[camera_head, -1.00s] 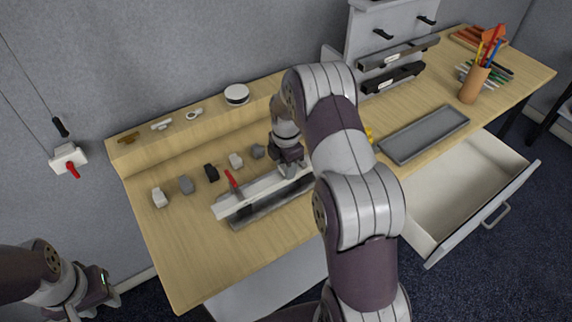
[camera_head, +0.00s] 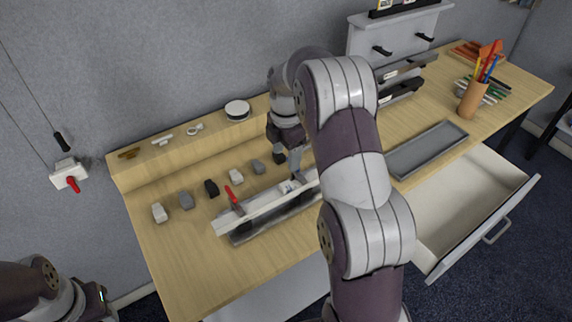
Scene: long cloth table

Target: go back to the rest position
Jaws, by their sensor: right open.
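My right gripper (camera_head: 287,166) is open, with its fingers pointing down over the back right part of the long white bar (camera_head: 253,212). Nothing shows between its fingers; whether a fingertip touches the bar cannot be told. The bar lies on a dark grey base on the wooden table (camera_head: 190,265), with a red piece (camera_head: 231,194) standing at its left part. My right forearm hides the bar's right end.
Several small grey, white and black blocks (camera_head: 211,187) stand in a row behind the bar. A grey tray (camera_head: 428,149) and a pencil cup (camera_head: 471,98) are at the right. An open drawer (camera_head: 470,200) juts out from the front. The table's front left is clear.

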